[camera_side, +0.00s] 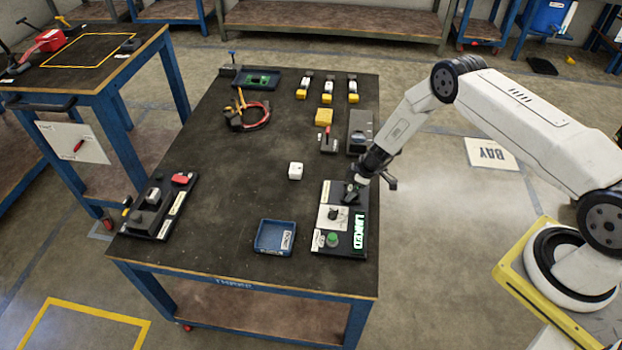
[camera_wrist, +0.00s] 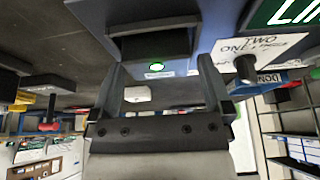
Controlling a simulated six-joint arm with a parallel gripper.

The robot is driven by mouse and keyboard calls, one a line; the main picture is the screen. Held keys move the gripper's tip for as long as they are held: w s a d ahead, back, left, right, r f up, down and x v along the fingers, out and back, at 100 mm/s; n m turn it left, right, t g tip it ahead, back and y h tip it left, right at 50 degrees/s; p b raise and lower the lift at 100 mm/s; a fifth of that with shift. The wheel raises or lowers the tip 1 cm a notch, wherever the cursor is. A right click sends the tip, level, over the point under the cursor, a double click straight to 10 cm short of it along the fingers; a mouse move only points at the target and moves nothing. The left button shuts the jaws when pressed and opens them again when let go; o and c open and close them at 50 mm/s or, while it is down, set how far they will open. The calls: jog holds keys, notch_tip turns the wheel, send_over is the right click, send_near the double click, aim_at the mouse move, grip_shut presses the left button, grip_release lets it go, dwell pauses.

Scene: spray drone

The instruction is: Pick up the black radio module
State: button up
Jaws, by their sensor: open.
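A black block with a small lit green spot, which looks like the radio module (camera_wrist: 153,40), sits at the top middle of the wrist view. It lies just beyond the fingertips of my gripper (camera_wrist: 162,72), and the gap between the fingers is empty.
A blue tray (camera_side: 270,250) and a white cube (camera_side: 295,171) are to the left. Another panel (camera_side: 135,220) with black and red parts stands farther left.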

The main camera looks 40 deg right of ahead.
dwell(0.4)
jog(key=c, duration=1.3)
jog(key=shift+o, duration=0.2)
jog(key=shift+r, duration=0.1)
jog(key=shift+w+r, duration=0.1)
jog(key=shift+r, duration=0.9)
jog(key=shift+s+a+r, duration=0.2)
jog(key=shift+s+r, duration=1.6)
jog(key=shift+s, duration=0.55)
jog(key=shift+s+a+r, duration=0.25)
jog(key=shift+s+r, duration=1.6)
jog(key=shift+s, duration=0.5)
jog(key=shift+s+a+r, duration=0.2)
jog(key=shift+s+r, duration=1.6)
jog(key=shift+s, duration=0.55)
